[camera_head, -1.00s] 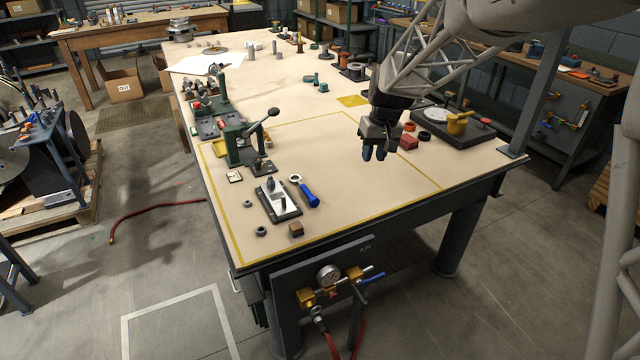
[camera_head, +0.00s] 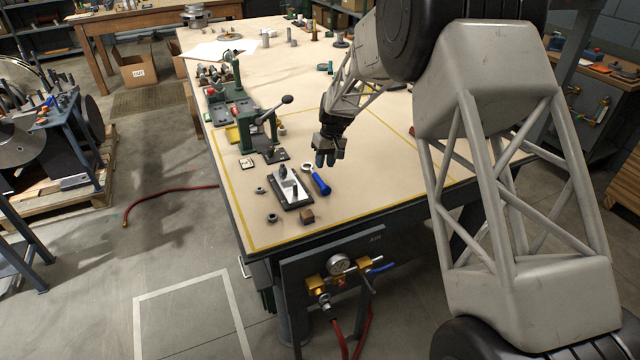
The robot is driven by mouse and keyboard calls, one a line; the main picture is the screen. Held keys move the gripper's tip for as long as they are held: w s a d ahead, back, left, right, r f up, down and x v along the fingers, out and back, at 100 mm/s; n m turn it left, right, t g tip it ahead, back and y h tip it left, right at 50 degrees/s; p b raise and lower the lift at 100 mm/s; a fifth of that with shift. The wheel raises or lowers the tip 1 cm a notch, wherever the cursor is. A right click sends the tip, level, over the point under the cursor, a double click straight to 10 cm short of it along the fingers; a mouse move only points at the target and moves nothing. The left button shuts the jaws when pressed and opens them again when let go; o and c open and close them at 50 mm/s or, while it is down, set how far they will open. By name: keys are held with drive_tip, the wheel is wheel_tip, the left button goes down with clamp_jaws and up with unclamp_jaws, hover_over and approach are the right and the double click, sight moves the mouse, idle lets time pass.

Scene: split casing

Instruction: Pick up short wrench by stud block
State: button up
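The short wrench (camera_head: 319,182) lies on the table, with a pale ring end toward the back and a blue handle toward the front right. Just left of it is a dark block with a pale metal top and upright pieces (camera_head: 289,191), which looks like the stud block. My gripper (camera_head: 325,164) points down above the table, just behind and right of the wrench's ring end. Its two dark fingers look slightly apart with nothing between them. It appears apart from the wrench, but its exact height cannot be told.
The table (camera_head: 370,190) is clear to the wrench's right. My arm hides the table's right side.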

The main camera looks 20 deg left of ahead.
sight(321, 180)
drive_tip(key=shift+a+f, duration=0.1)
drive_tip(key=shift+f, duration=0.05)
drive_tip(key=shift+s+a+f, duration=0.15)
drive_tip(key=shift+f, duration=1)
drive_tip(key=shift+f, duration=0.15)
drive_tip(key=shift+s+a+f, duration=0.15)
drive_tip(key=shift+f, duration=1.05)
drive_tip(key=shift+s+a+f, duration=0.15)
drive_tip(key=shift+f, duration=1.05)
clamp_jaws()
